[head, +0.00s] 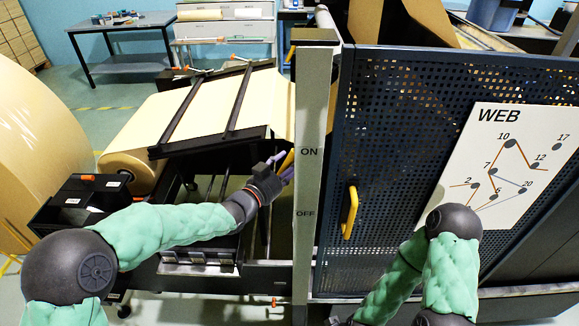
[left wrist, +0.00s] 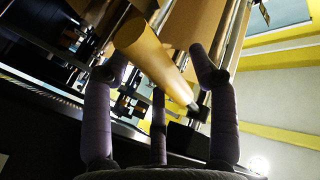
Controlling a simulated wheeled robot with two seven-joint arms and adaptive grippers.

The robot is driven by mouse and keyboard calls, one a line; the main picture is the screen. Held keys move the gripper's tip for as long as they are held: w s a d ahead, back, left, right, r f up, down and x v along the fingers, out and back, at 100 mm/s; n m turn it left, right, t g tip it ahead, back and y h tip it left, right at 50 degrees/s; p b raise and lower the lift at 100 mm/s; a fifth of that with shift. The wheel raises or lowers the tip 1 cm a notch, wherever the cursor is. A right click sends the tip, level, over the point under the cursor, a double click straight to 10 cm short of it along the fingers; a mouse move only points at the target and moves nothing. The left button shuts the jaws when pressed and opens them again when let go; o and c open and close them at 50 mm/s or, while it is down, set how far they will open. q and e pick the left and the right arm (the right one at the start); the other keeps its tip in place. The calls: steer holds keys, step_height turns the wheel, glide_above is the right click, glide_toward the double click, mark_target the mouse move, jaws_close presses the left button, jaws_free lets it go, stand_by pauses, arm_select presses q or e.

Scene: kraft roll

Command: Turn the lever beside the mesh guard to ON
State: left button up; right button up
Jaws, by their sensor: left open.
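The post (head: 308,235) left of the mesh guard (head: 400,130) carries an ON label above an OFF label. A yellow lever (head: 288,159) shows at the post's left side, near the height of ON, partly hidden by my fingers. My left gripper (head: 279,168) is open at the lever. In the left wrist view a tapered yellow handle (left wrist: 150,55), apparently the lever, runs between the spread fingers of the left gripper (left wrist: 165,75). I cannot tell whether any finger touches it.
A yellow door handle (head: 350,211) sits on the mesh guard, right of the post. A white WEB diagram (head: 500,165) hangs on the mesh. Left of the post are a framed paper web (head: 215,105) and a black bin (head: 85,200). A large kraft roll (head: 40,140) stands far left.

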arm_select(q)
steer(key=shift+w+d, duration=0.1)
steer(key=shift+w, duration=0.05)
steer(key=shift+c, duration=0.3)
jaws_close()
steer(key=shift+r, duration=0.1)
